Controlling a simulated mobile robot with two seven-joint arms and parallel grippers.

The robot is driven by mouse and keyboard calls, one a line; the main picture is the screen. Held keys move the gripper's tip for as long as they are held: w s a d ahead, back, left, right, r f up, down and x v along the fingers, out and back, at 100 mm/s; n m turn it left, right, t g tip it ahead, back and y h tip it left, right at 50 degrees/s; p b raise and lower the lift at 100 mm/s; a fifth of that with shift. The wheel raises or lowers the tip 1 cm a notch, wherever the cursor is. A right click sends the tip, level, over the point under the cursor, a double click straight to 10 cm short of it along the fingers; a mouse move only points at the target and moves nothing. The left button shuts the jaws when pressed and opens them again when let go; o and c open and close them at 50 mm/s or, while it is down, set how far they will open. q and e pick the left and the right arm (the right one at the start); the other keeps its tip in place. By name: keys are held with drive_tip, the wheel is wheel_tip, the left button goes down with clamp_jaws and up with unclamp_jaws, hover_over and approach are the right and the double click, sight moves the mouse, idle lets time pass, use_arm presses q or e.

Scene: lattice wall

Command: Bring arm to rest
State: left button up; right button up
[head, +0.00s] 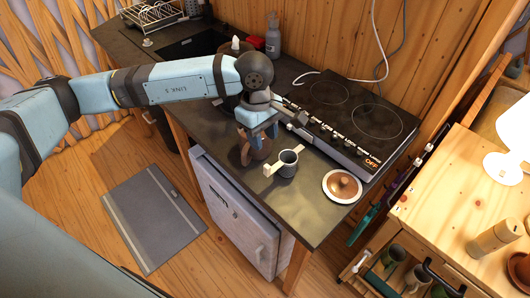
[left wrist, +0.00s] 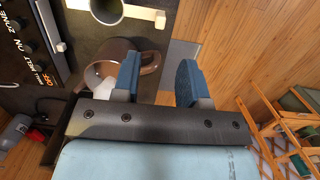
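My left gripper (head: 257,138) hangs over the dark counter in front of the cooktop, pointing down. In the left wrist view its two blue fingers (left wrist: 158,78) stand apart, with nothing clamped between them. A brown mug (head: 246,155) stands on the counter right at the fingers. In the left wrist view the mug (left wrist: 112,58) lies beside and partly behind one finger, with its handle reaching toward the gap. I cannot tell whether finger and mug touch. My left arm stretches across the head view from the left. My right gripper is not in view.
A grey mug (head: 288,164) with a pale bar stands right of the gripper. The cooktop (head: 352,115) is behind. A grey bottle (head: 273,38) stands by the wall. The floor around the mat (head: 155,218) is clear.

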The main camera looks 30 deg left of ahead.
use_arm(q)
drive_tip(key=shift+a+r, duration=0.1)
drive_tip(key=shift+r, duration=0.6)
